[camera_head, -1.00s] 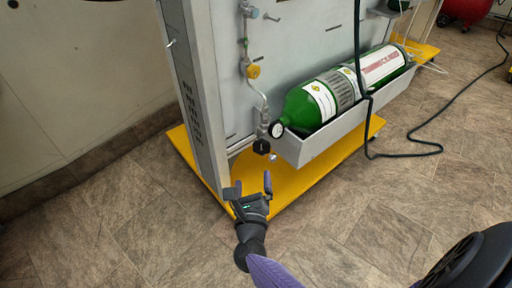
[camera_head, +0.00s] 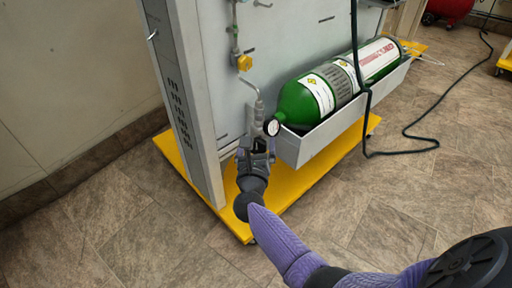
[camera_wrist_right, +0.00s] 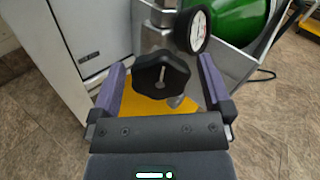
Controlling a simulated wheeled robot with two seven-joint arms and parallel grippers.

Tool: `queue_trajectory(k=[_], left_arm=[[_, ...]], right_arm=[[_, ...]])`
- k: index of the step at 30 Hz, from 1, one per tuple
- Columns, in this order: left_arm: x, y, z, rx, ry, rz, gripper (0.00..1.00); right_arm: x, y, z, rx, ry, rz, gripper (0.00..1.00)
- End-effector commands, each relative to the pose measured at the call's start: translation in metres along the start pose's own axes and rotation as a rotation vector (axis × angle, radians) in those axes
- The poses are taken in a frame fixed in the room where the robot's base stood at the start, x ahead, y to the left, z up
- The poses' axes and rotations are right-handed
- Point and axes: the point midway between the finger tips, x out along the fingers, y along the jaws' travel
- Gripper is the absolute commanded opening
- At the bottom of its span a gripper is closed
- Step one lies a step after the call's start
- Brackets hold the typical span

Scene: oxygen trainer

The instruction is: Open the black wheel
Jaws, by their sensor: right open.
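The black wheel (camera_wrist_right: 161,76) is a lobed knob on the metal valve below a round gauge, in the right wrist view. My right gripper (camera_wrist_right: 162,92) is open, with one purple finger on each side of the wheel. Gaps show between the fingers and the wheel, so it is not clamped. In the head view my right gripper (camera_head: 256,150) is up at the valve beside the cylinder and hides the wheel. My left gripper is not in view.
A green cylinder (camera_head: 296,104) lies in a grey tray (camera_head: 318,142) right of the valve. The gauge (camera_head: 272,127) sits just above my gripper. A grey panel post (camera_head: 192,110) stands at left. A yellow base (camera_head: 290,185) lies below. A dark hose (camera_head: 363,110) hangs at right.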

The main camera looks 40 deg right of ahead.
Motion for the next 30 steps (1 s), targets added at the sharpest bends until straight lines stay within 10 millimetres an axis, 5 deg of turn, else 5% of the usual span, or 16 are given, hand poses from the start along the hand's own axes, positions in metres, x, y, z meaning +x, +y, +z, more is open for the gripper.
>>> queue_trajectory(k=[2, 13, 30], left_arm=[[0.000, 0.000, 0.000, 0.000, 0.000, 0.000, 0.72], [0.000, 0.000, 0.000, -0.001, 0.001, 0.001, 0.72], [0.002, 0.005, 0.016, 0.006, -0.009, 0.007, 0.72]], right_arm=[[0.000, 0.000, 0.000, 0.000, 0.000, 0.000, 0.96], [-0.001, 0.000, 0.000, -0.001, 0.000, 0.000, 0.17], [-0.001, 0.001, 0.000, -0.213, 0.002, 0.000, 0.15]])
